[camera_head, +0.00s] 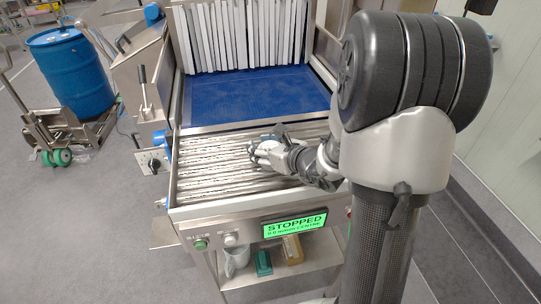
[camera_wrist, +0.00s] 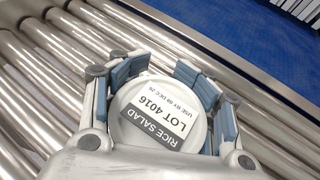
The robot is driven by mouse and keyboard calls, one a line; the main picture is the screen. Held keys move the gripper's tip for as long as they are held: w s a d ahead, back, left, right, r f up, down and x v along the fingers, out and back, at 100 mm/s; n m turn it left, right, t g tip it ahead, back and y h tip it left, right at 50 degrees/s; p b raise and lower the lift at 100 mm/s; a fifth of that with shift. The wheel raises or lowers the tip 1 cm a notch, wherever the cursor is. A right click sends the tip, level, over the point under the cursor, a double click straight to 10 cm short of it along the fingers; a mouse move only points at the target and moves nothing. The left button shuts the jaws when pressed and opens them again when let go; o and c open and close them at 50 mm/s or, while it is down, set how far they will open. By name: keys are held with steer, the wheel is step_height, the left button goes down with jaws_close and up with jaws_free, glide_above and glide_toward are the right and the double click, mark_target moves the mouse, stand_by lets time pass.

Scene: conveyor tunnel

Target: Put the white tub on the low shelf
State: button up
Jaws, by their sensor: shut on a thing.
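The white tub (camera_wrist: 150,108) is round, and its lid label reads RICE SALAD, LOT 4016. It is between the blue-padded fingers of my gripper (camera_wrist: 166,74), shut on its sides, lid facing the wrist camera. In the head view my gripper (camera_head: 262,151) is low over the conveyor rollers. The tub is small there and partly hidden by the fingers. I cannot tell whether it touches the rollers. The low shelf (camera_head: 322,256) is the steel shelf under the conveyor, below the green STOPPED display (camera_head: 294,224).
On the shelf stand a pale jug (camera_head: 237,259), a green box (camera_head: 263,262) and a tan box (camera_head: 292,249). The shelf's right part looks clear. White strip curtains (camera_head: 245,35) hang behind the blue belt (camera_head: 255,98). A blue drum (camera_head: 70,72) stands at left.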

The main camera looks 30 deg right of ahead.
steer(key=shift+c, duration=0.7)
steer(key=shift+r, duration=0.15)
